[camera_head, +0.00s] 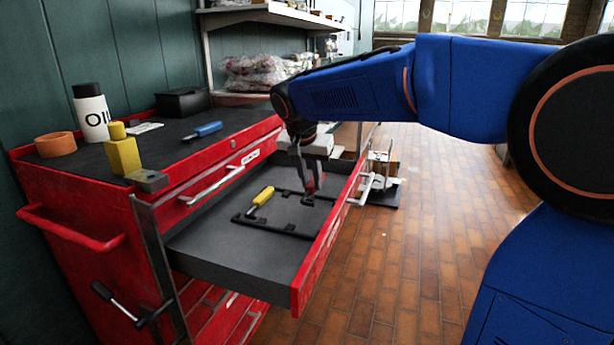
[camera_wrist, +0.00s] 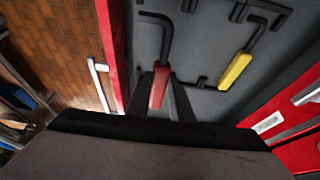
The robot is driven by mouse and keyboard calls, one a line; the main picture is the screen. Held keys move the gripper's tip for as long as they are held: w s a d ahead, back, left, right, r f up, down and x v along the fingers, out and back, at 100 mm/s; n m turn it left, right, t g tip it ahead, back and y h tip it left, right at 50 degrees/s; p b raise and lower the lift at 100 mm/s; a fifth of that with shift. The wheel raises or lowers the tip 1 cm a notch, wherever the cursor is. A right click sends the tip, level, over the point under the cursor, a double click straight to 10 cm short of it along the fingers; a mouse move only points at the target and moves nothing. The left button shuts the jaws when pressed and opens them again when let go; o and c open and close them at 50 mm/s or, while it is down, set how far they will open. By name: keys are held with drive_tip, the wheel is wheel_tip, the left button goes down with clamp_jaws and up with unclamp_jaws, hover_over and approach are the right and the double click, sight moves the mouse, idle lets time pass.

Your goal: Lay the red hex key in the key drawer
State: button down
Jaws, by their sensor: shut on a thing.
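The red hex key (camera_wrist: 160,86) has a red handle and a dark bent shaft. My gripper (camera_wrist: 162,92) is shut on its red handle, as the wrist view shows. In the head view my gripper (camera_head: 308,190) points down into the far part of the open key drawer (camera_head: 235,262), near its right wall. The key's shaft lies over or close above the grey drawer floor; I cannot tell whether it touches. A yellow-handled key (camera_head: 263,196) lies in the drawer to the left of my gripper; it also shows in the wrist view (camera_wrist: 236,70). Black holders (camera_head: 285,230) are on the drawer floor.
The red cabinet top (camera_head: 180,140) holds an oil bottle (camera_head: 91,110), an orange tape roll (camera_head: 55,145), a yellow object (camera_head: 122,152), a blue-handled tool (camera_head: 203,131) and a black box (camera_head: 182,102). The drawer's near part is bare. Brick floor (camera_head: 420,250) is clear to the right.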

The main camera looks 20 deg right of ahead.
drive_tip(key=shift+s, duration=0.1)
idle(0.3)
drive_tip(key=shift+f, duration=3.7)
drive_tip(key=c, duration=1.5)
unclamp_jaws()
drive_tip(key=v, duration=1.7)
drive_tip(key=shift+s+a+r, duration=0.1)
drive_tip(key=shift+s+r, duration=0.05)
